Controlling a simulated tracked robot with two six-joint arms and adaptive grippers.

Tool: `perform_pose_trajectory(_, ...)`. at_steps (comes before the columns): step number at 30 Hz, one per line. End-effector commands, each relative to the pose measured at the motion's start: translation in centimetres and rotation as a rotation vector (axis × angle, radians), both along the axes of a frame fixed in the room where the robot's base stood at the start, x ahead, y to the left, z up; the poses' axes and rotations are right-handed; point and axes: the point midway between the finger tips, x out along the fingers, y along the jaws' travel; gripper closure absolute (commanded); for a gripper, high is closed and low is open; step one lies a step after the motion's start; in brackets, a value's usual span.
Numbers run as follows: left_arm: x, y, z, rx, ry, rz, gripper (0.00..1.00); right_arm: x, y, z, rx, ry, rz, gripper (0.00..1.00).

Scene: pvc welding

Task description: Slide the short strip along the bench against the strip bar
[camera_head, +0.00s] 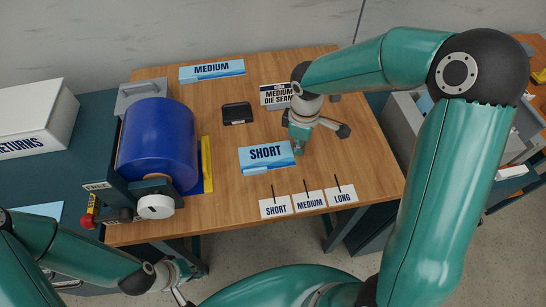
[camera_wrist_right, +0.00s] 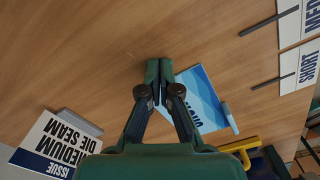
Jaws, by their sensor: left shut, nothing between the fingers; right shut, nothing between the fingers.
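The short strip (camera_head: 267,158) is a flat blue-and-white piece marked SHORT, lying on the wooden bench (camera_head: 235,224). It also shows in the right wrist view (camera_wrist_right: 207,98), partly behind my fingers. My right gripper (camera_head: 299,146) is shut and empty, pointing down at the strip's right end; I cannot tell whether it touches. Its closed fingers also show in the right wrist view (camera_wrist_right: 158,68). A yellow bar (camera_head: 207,164) stands left of the strip, beside the blue roll; I cannot tell whether it is the strip bar. My left gripper (camera_head: 184,287) is shut and empty, off the bench's front edge.
A blue roll (camera_head: 158,140) fills the bench's left side. A medium strip (camera_head: 212,70) lies at the back. A black device (camera_head: 237,113) and a MEDIUM DIE SEAM card (camera_head: 275,96) lie behind the short strip. Cards for SHORT (camera_head: 275,207), MEDIUM (camera_head: 309,201) and LONG (camera_head: 341,194) line the front edge.

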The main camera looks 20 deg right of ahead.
Motion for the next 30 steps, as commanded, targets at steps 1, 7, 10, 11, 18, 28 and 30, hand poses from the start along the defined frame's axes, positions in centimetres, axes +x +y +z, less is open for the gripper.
perform_pose_trajectory(1,0.0,0.0,0.0,0.0,0.0,0.0,1.0,0.0,0.2,0.0,0.0,0.0,0.001,1.0)
perform_pose_trajectory(7,0.0,0.0,-0.1,0.0,0.0,0.0,1.0,0.2,0.7,0.0,0.0,0.0,0.001,1.0)
perform_pose_trajectory(10,0.0,0.0,-0.1,0.0,0.0,0.0,1.0,0.2,0.9,0.0,0.0,0.0,0.001,1.0)
perform_pose_trajectory(11,0.0,0.0,-0.1,0.0,0.0,0.0,1.0,0.2,0.9,0.0,0.0,0.0,0.0,1.0)
perform_pose_trajectory(18,0.0,0.0,-0.1,0.0,0.0,0.0,1.0,0.4,1.5,0.0,0.0,0.0,0.001,1.0)
perform_pose_trajectory(28,0.0,0.0,-0.2,0.0,0.0,0.0,1.0,0.5,2.3,0.0,0.0,0.001,0.0,1.0)
perform_pose_trajectory(30,0.0,0.0,-0.2,0.0,0.0,0.0,1.0,0.6,2.5,0.0,0.0,0.001,0.0,1.0)
